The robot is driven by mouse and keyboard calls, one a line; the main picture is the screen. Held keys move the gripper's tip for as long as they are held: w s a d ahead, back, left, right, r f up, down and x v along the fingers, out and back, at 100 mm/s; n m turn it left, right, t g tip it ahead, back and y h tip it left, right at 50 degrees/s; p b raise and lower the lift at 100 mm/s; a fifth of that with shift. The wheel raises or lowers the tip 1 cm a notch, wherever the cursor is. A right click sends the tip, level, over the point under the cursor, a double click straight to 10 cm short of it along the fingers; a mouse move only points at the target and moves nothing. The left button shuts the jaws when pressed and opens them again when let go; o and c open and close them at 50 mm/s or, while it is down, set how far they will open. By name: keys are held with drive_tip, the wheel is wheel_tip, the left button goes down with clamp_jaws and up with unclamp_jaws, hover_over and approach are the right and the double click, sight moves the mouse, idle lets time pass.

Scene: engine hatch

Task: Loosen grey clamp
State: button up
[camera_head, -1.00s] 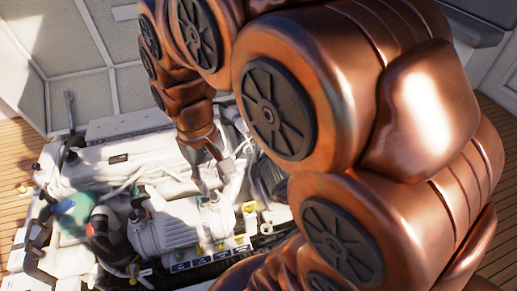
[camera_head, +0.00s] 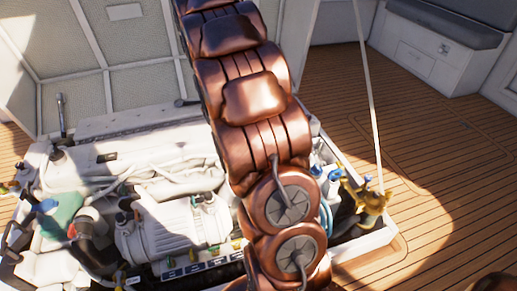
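The white engine (camera_head: 130,172) sits in the open hatch, in the left and middle of the head view. I cannot pick out the grey clamp; it may be too small or hidden behind my arm. A black hose (camera_head: 97,240) runs at the engine's front left, beside a green part (camera_head: 62,212) and a red ring. My copper arm stands upright across the engine's right part and leaves the picture at the top. My gripper is not in view.
A pale housing (camera_head: 175,228) stands at the engine's front. Brass and blue-handled fittings (camera_head: 372,200) sit at the hatch's right corner, near a thin pale strut (camera_head: 368,95). Raised grey hatch panels (camera_head: 120,60) stand behind.

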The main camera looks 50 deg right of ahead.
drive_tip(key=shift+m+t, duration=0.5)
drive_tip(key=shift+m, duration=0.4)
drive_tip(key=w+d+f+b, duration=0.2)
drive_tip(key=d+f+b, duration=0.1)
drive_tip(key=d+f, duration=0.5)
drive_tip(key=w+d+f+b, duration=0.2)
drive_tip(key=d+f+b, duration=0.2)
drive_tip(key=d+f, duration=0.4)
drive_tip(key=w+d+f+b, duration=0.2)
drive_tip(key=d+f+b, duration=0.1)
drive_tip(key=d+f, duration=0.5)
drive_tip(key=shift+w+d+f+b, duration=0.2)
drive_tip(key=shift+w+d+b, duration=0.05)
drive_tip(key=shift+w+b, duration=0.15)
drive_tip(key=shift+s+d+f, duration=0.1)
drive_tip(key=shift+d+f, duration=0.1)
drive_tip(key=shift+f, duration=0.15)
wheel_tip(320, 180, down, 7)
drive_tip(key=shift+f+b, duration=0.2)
drive_tip(key=shift+b, duration=0.35)
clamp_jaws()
